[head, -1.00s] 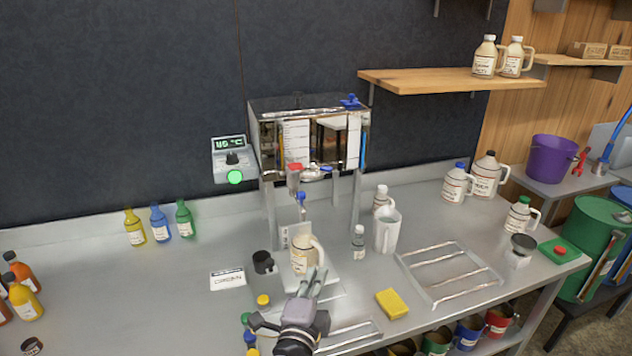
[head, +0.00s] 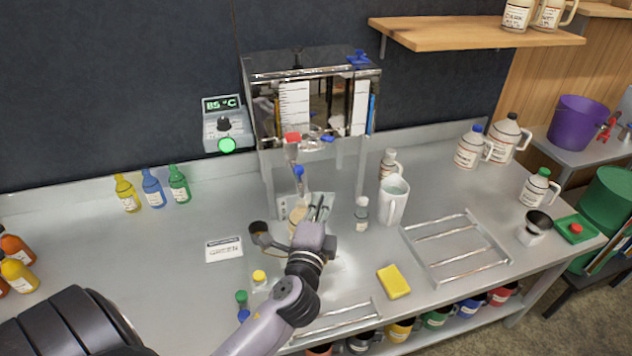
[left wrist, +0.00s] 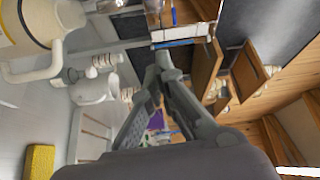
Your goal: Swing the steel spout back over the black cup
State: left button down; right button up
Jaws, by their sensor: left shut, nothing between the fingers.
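The steel evaporator box (head: 313,75) stands on legs at the back of the bench. Under its front, a steel piece with a blue end (head: 312,143) sticks out and looks like the spout; a red-topped valve (head: 292,150) is to its left. The black cup (head: 258,229) stands on the bench lower left of it, partly overlapped by my gripper. My left gripper (head: 319,204) is shut and empty, below the spout and right of the cup. It covers most of a cream jug (head: 297,216). Its fingers also show in the left wrist view (left wrist: 168,68). My right gripper is out of view.
A white pitcher (head: 394,200) and small bottle (head: 361,214) stand right of my gripper. A yellow sponge (head: 394,282) and wire rack (head: 455,250) lie farther right. A control box (head: 225,131) reads 85 °C. The bench left of the caution sign (head: 224,249) is mostly clear.

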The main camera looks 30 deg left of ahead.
aim_at(296, 171)
pick_arm(q)
jog(key=w+a+p, duration=0.3)
jog(key=w+a, duration=0.3)
jog(key=shift+w+a, duration=0.3)
dwell(0.5)
